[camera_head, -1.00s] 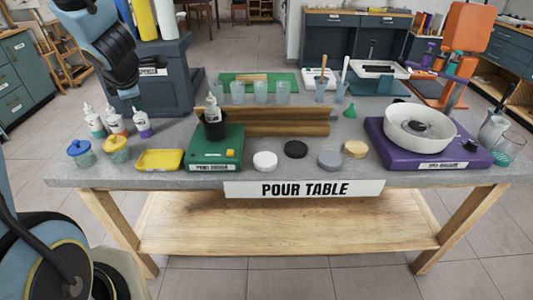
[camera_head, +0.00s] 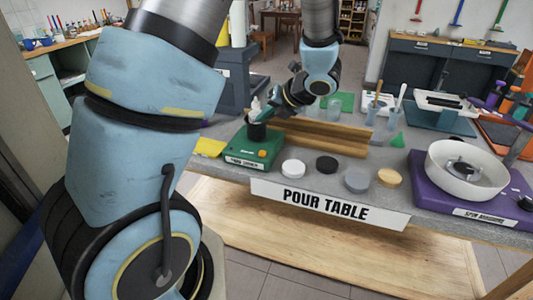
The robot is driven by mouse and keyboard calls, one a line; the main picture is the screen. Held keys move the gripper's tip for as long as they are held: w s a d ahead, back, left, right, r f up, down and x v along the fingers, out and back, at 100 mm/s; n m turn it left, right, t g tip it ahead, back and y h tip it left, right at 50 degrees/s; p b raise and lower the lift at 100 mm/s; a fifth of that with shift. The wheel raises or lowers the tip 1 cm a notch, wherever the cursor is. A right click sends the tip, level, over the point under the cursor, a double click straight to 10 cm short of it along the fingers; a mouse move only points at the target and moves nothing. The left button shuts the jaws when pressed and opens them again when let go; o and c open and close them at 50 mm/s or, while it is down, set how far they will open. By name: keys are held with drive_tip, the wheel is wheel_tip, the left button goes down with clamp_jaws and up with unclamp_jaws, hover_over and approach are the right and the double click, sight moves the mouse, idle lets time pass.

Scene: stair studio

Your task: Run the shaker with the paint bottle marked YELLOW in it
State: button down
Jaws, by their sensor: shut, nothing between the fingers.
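The green shaker (camera_head: 243,150) stands at the left of the pour table, with a nameplate too small to read and an orange-yellow button (camera_head: 262,153) on top. A white-tipped bottle (camera_head: 256,106) stands upright in its black cup (camera_head: 256,131); I cannot read its marking. My gripper (camera_head: 268,116) is shut and empty, just right of the bottle and above the shaker. I cannot tell whether it touches the bottle. My arm hides the table's left end.
A yellow tray (camera_head: 209,147) lies left of the shaker. Several round lids, including a white one (camera_head: 293,169), lie to its right. A wooden channel (camera_head: 325,137) runs behind. The purple spin machine (camera_head: 430,190) with a white bowl stands at the right.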

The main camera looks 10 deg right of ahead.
sight(265, 154)
wheel_tip(265, 154, down, 9)
drive_tip(key=b, duration=0.7)
drive_tip(key=shift+r, duration=0.1)
idle(1.9)
drive_tip(key=shift+f+b, duration=0.4)
